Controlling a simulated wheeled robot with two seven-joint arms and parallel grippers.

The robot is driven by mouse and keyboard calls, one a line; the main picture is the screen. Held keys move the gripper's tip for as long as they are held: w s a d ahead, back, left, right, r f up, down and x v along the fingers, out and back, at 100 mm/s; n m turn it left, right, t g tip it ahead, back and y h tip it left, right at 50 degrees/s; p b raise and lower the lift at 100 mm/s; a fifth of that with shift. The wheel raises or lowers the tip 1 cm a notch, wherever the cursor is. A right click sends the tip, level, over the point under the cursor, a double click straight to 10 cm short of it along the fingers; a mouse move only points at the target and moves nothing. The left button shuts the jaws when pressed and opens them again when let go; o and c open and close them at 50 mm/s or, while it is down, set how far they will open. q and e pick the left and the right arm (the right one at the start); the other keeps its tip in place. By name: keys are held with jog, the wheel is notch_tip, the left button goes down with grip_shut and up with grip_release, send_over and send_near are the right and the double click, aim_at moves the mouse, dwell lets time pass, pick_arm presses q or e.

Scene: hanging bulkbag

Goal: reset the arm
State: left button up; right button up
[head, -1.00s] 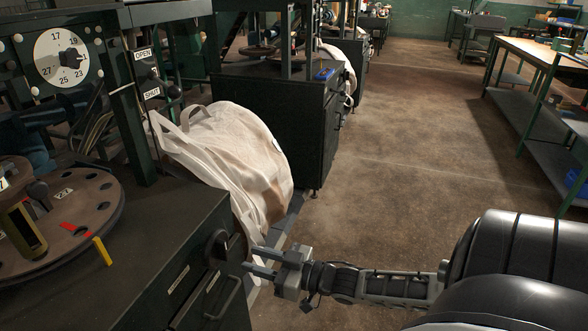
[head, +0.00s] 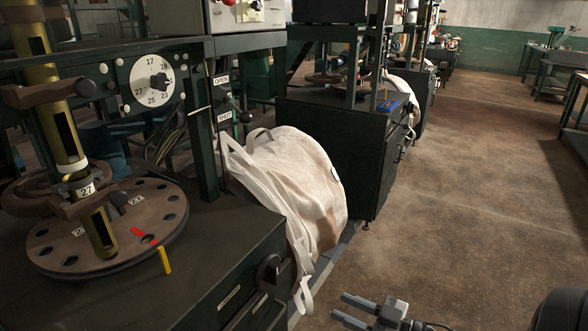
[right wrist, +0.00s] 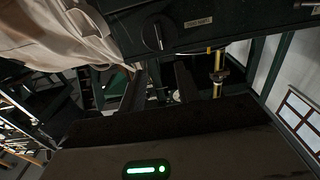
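My right gripper (head: 340,307) is at the bottom of the head view, over the brown floor, to the right of the dark cabinet. Its two fingers are apart with nothing between them. In the right wrist view the fingers (right wrist: 160,88) also stand apart and empty. My left gripper is not in view. The white bulk bag (head: 295,180) hangs beside the cabinet, above and left of the right gripper and apart from it. A bag strap (head: 305,290) hangs down near the gripper.
The dark cabinet (head: 240,235) carries a round indexed plate (head: 110,230), a numbered dial (head: 152,82) and a lever between OPEN and SHUT labels (head: 243,117). A black knob (head: 270,270) sticks out of its front. The floor (head: 460,200) to the right is clear.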

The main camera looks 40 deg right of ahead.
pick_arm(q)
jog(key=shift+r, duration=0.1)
